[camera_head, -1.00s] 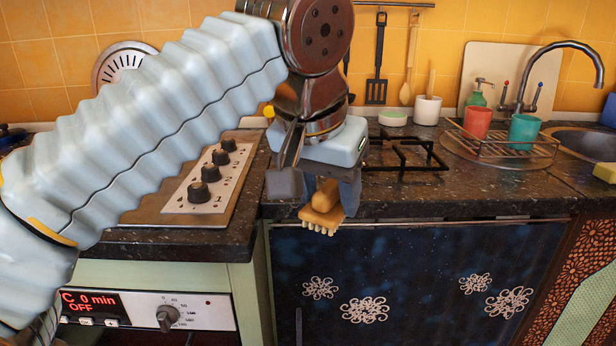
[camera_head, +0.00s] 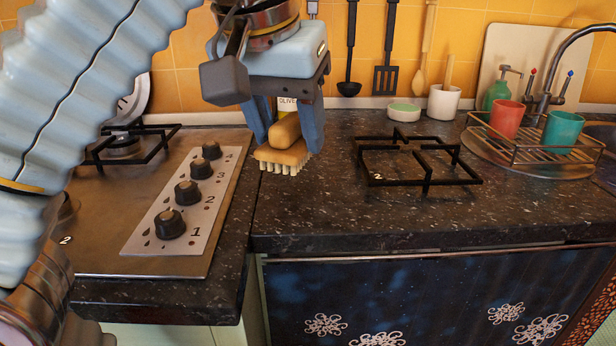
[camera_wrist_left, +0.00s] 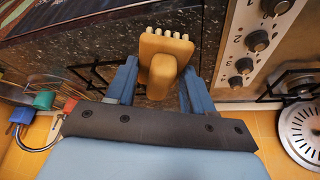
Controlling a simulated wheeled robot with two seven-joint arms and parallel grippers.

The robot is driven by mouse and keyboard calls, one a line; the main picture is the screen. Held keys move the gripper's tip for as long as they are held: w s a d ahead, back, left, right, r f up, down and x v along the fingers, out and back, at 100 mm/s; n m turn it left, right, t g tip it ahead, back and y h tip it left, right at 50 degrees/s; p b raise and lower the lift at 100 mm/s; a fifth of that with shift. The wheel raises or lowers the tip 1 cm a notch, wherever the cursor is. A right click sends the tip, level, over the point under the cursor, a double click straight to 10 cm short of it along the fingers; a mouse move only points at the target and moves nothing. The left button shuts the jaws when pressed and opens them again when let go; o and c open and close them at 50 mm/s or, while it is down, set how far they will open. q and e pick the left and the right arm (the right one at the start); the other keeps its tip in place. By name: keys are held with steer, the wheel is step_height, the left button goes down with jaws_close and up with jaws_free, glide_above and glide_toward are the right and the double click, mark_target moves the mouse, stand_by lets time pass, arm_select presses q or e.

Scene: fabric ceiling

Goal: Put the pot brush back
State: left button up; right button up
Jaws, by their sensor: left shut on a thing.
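The pot brush (camera_head: 284,154) has a tan wooden body with a rounded knob and pale bristles pointing down. My left gripper (camera_head: 296,132) is shut on its knob, one blue finger on each side, and holds it in the air over the dark counter beside the stove. The brush also shows between the fingers (camera_wrist_left: 161,82) in the left wrist view, where the brush body (camera_wrist_left: 165,46) is in plain sight. My right gripper is in neither view.
A loose black burner grate (camera_head: 425,165) lies on the counter (camera_head: 330,215) to the right. A low white-green dish (camera_head: 404,111) and a white cup (camera_head: 443,102) stand at the back wall. A dish rack (camera_head: 540,150) with cups is at right. Stove knobs (camera_head: 188,193) are at left.

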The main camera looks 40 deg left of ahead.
arm_select(q)
steer(key=w+a+f, duration=0.1)
steer(key=w+f, duration=0.1)
steer(key=w, duration=0.1)
steer(key=w+a+f+b, duration=0.1)
steer(key=w+a+f, duration=0.1)
steer(key=w+f, duration=0.1)
steer(key=w+a+f+b, duration=0.1)
steer(key=w+a+f, duration=0.1)
steer(key=w, duration=0.1)
steer(key=shift+w+f, duration=0.3)
steer(key=shift+w, duration=0.1)
steer(key=b+x, duration=0.1)
steer(key=x, duration=0.4)
steer(key=shift+s+f+b, duration=0.2)
steer(key=shift+b, duration=0.15)
steer(key=shift+f, duration=0.15)
steer(key=o, duration=1.1)
